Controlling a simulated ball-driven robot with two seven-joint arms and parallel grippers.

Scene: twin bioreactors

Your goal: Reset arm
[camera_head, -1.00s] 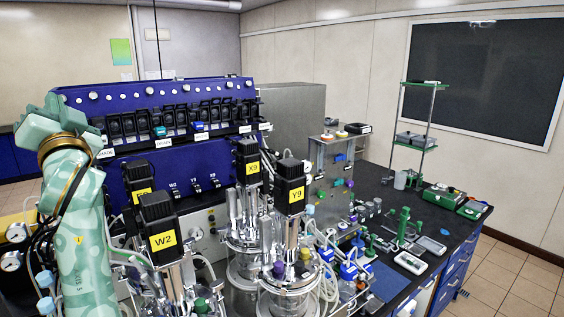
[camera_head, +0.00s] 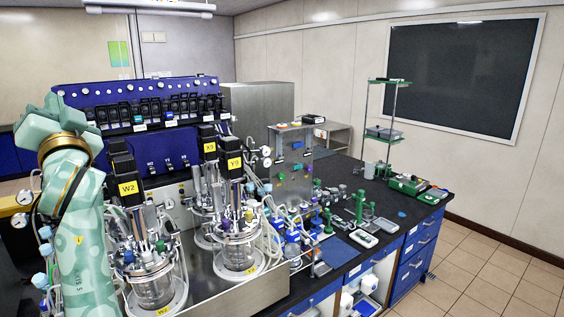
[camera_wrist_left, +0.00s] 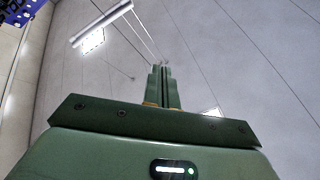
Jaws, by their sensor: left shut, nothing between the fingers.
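My left arm stands upright at the left edge of the head view, with its left gripper (camera_head: 52,117) raised at the top, in front of the blue control panel's left end. In the left wrist view the two green fingers (camera_wrist_left: 163,86) are together, with nothing between them. They point up toward the ceiling and wall. My right gripper is in neither view.
Glass bioreactor vessels (camera_head: 238,254) with black motor heads labelled W2, X9 and Y9 stand just right of my arm. Behind them is a blue control panel (camera_head: 75,97). A black bench (camera_head: 408,206) with small green items extends right. Tiled floor (camera_head: 480,265) is free at the right.

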